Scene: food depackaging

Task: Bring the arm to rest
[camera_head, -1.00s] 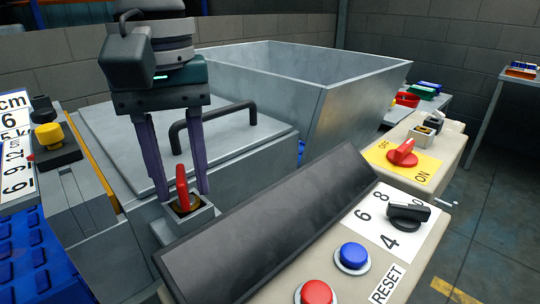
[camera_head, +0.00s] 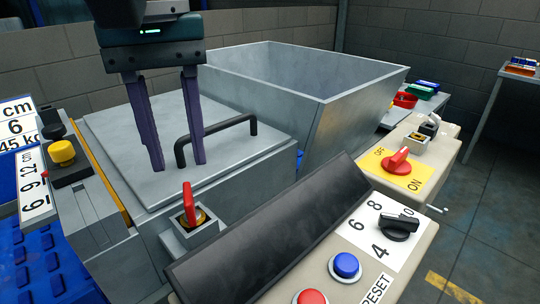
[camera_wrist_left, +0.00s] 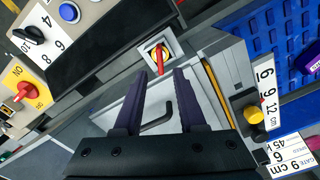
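My left gripper (camera_head: 177,166) hangs in the upper left of the head view, its two dark purple fingers pointing down, apart, with nothing between them. It is above the grey lid with the black handle (camera_head: 216,131). The red switch lever (camera_head: 188,203) on its small grey box stands in front of and below the fingertips, clear of them. The wrist view shows the open fingers (camera_wrist_left: 158,75) with the red lever (camera_wrist_left: 160,60) beyond their tips. My right gripper is not in view.
A large grey metal hopper (camera_head: 363,88) stands behind the lid. A control panel with a red button (camera_head: 311,298), a blue button (camera_head: 346,265), a black knob (camera_head: 398,227) and a red knob (camera_head: 397,160) lies at the right. A black sloped plate (camera_head: 270,235) is in front. Blue crate-like surface (camera_head: 35,265) at left.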

